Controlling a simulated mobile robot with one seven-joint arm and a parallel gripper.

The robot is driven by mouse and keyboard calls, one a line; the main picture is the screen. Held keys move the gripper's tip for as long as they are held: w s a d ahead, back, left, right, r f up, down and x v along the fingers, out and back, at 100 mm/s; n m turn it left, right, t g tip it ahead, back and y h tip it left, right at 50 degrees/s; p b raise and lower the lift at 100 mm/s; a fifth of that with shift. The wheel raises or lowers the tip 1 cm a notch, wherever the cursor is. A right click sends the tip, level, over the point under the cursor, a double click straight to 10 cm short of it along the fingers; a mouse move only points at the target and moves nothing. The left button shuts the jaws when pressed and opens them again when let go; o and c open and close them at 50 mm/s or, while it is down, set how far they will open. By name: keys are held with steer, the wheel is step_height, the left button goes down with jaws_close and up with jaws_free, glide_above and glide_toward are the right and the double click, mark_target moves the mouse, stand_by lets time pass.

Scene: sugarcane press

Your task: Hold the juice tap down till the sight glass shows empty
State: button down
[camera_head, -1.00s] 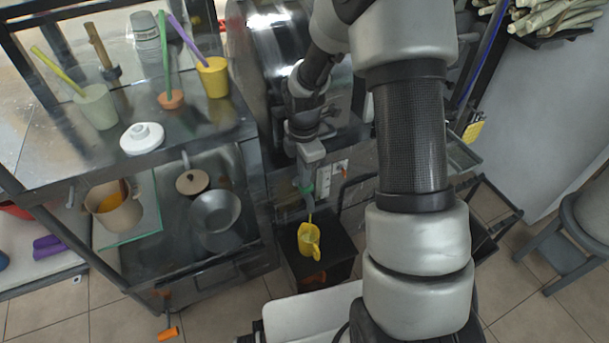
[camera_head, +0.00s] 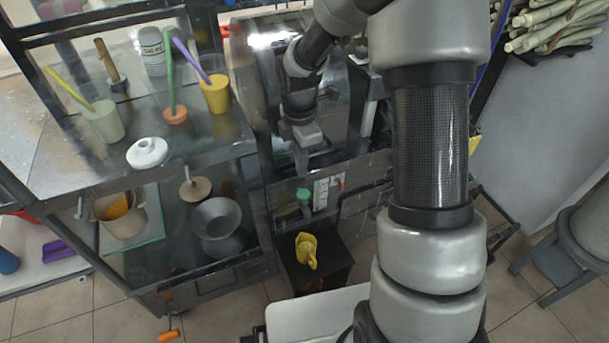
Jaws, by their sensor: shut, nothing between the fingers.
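The green juice tap (camera_head: 304,196) sticks out from the front of the press (camera_head: 270,60). A yellow jug (camera_head: 306,250) stands below it on a black stand (camera_head: 318,272), with pale yellow content showing at its top. No stream shows between tap and jug. A pale upright panel (camera_head: 321,193) beside the tap looks like the sight glass; its level is too small to read. My gripper (camera_head: 302,172) is shut and empty, pointing down just above the tap, with a small gap.
At left, a metal shelf (camera_head: 185,143) holds cups with sticks and a white lid (camera_head: 147,152). Below are a pot (camera_head: 118,214) and grey bowls (camera_head: 216,217). Cane bundles (camera_head: 555,22) lie at upper right.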

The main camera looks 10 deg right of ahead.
steer(key=shift+w+r+p, duration=0.1)
steer(key=shift+r+p, duration=0.2)
steer(key=shift+r, duration=1.8)
steer(key=s+d+r+m+t, duration=0.1)
steer(key=s+r+m, duration=0.4)
steer(key=r, duration=0.2)
steer(key=s+d+r+m+t, duration=0.1)
steer(key=s+r+m+t, duration=0.1)
steer(key=s+r+m, duration=0.45)
steer(key=s+r+m+t, duration=0.3)
steer(key=s+r+m, duration=0.3)
steer(key=s+m, duration=0.35)
step_height(320, 180, up, 15)
steer(key=p, duration=1.4)
steer(key=shift+s+d+f+n, duration=0.2)
steer(key=shift+d+n, duration=0.1)
steer(key=shift+n, duration=0.1)
steer(key=shift+w, duration=0.1)
